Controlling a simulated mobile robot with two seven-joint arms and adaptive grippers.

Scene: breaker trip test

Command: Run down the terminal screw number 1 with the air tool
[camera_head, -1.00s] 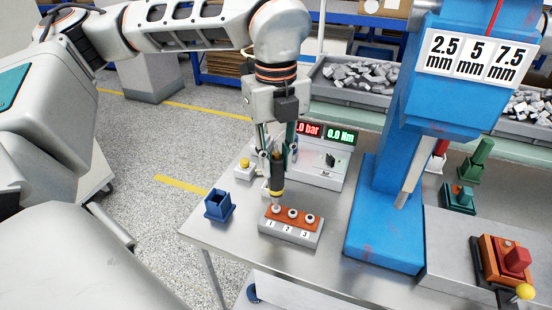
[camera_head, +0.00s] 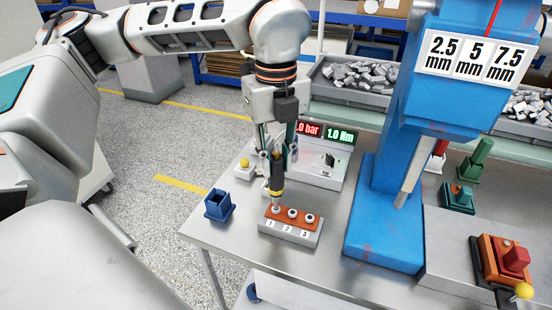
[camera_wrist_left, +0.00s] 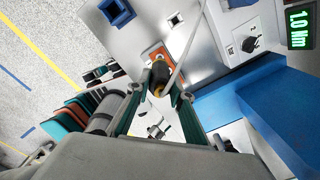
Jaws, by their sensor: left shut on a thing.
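My left gripper (camera_head: 275,158) is shut on the air tool (camera_head: 277,176), a black upright cylinder with a yellow ring near its lower end. The air tool also shows between the fingers in the left wrist view (camera_wrist_left: 159,74). Its tip is at terminal screw 1 (camera_head: 275,208), the leftmost of three on the orange-topped terminal block (camera_head: 290,237); contact is too small to tell. The block carries labels 1, 2 and 3. The controller (camera_head: 318,172) behind has a red display reading about .0 bar and a green display (camera_head: 340,136) reading 1.0 Nm. My right gripper is not in view.
A blue square holder (camera_head: 218,205) stands left of the block near the table edge. A tall blue press (camera_head: 385,220) stands right of it. A yellow button (camera_head: 244,163) sits behind. An orange fixture with a red block (camera_head: 515,259) is at far right.

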